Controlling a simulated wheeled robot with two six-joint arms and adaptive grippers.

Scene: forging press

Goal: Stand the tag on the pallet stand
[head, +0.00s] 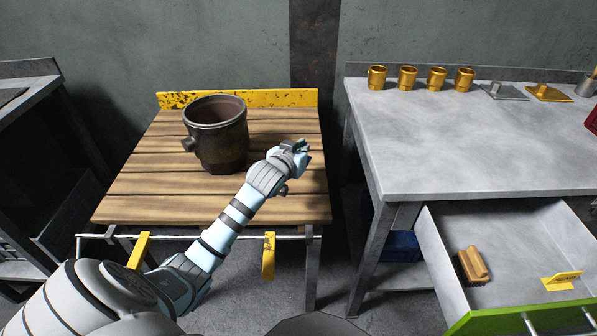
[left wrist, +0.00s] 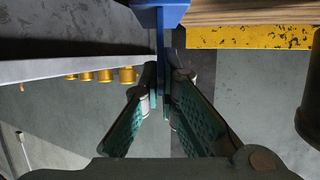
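The pallet stand (head: 130,185) is the wooden slatted table with a yellow back board, at left in the head view. My left gripper (head: 302,150) is above its right side, reaching toward the back right. In the left wrist view the left gripper (left wrist: 161,72) is closed on a blue piece (left wrist: 165,12), which looks like a tag seen edge-on, with a wide base and a thin upright plate. In the head view the gripper mostly hides this piece. The stand (left wrist: 255,36) is at upper right in the wrist view, apart from the blue piece. My right gripper is not in view.
A dark bucket (head: 218,140) stands on the pallet stand, left of my gripper. The metal table (head: 450,140) at right holds gold cups (head: 408,78), a grey plate (head: 503,91) and a yellow plate (head: 549,92). Its open drawer holds a brush (head: 473,265) and a yellow label (head: 562,281).

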